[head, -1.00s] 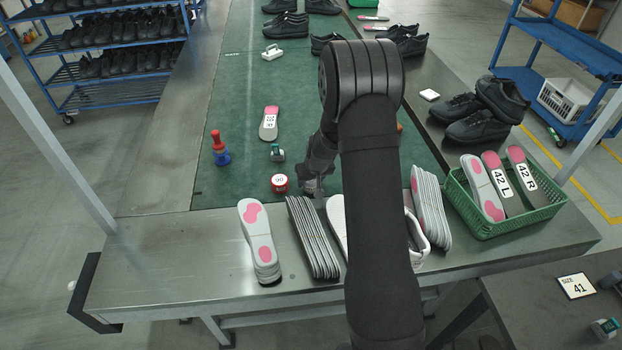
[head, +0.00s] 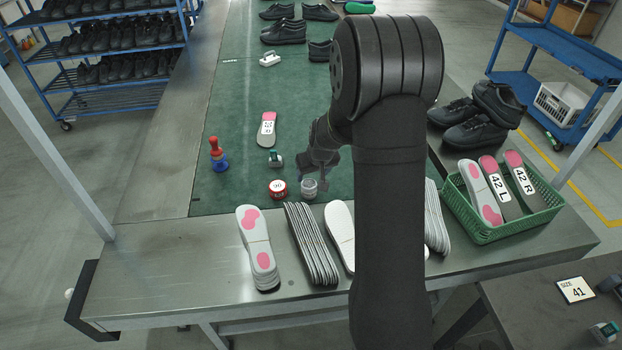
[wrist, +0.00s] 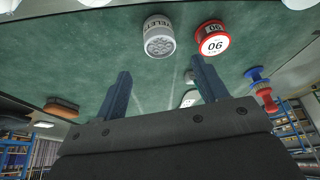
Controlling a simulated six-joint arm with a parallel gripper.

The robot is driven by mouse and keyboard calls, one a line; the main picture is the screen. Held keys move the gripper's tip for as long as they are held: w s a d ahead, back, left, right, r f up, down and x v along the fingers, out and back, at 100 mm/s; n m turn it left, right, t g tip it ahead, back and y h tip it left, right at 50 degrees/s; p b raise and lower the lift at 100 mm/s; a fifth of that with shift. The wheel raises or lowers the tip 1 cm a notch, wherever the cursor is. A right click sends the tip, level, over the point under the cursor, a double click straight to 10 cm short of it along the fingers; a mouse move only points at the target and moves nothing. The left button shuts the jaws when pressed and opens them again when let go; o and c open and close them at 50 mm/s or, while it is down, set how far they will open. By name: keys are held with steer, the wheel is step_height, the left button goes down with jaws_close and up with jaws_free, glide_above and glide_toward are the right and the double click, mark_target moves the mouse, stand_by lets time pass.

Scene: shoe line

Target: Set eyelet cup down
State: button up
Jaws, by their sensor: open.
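The eyelet cup (head: 310,188) is a small grey cup on the green belt, near its front edge. In the wrist view the cup (wrist: 159,45) shows its pitted end and part of its lettering, beyond my fingertips. My gripper (wrist: 160,80) is open, with nothing between its two fingers and a gap to the cup. In the head view my gripper (head: 311,173) is just behind and above the cup, partly hidden by my own arm.
A red-and-white round tin (head: 278,190) stands close left of the cup. A small green-topped item (head: 275,158), a red-and-blue stamp (head: 218,155) and an insole (head: 266,128) lie farther back. Insole stacks (head: 311,245) line the metal table's front; a green crate (head: 490,232) is right.

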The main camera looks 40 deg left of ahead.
mark_target(309, 184)
steer(key=shift+v, duration=1.4)
steer(key=x, duration=1.2)
steer(key=shift+f, duration=0.25)
steer(key=shift+r, duration=0.2)
